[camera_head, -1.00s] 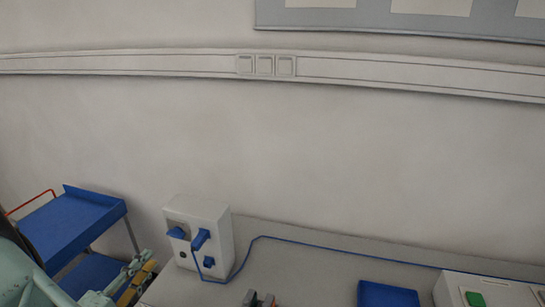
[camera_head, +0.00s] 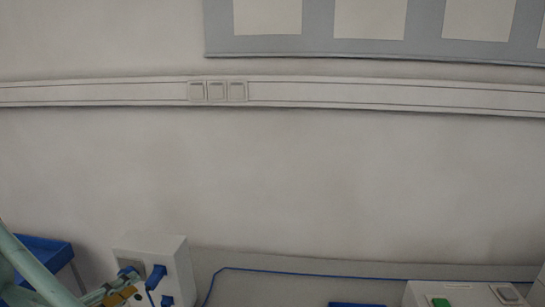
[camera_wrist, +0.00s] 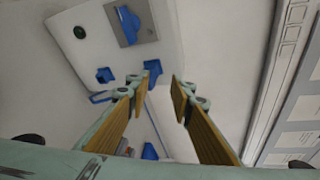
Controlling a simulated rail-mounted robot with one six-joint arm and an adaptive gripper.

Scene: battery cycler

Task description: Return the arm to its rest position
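My gripper shows at the lower left of the head view (camera_head: 122,294), just in front of the left side of a white box. In the wrist view my gripper (camera_wrist: 162,88) has its two yellow-padded fingers apart, with no object seen held between them. Blue parts of the box show behind the left fingertip; I cannot tell whether it touches them. My arm comes in from the left edge of the head view.
The white box (camera_head: 178,250) has blue plugs or handles (camera_head: 156,277) and stands on a grey bench (camera_head: 260,259). A blue cable (camera_head: 300,272) runs right to a white unit (camera_head: 455,292) with a green button. A blue cart (camera_head: 48,249) is at left.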

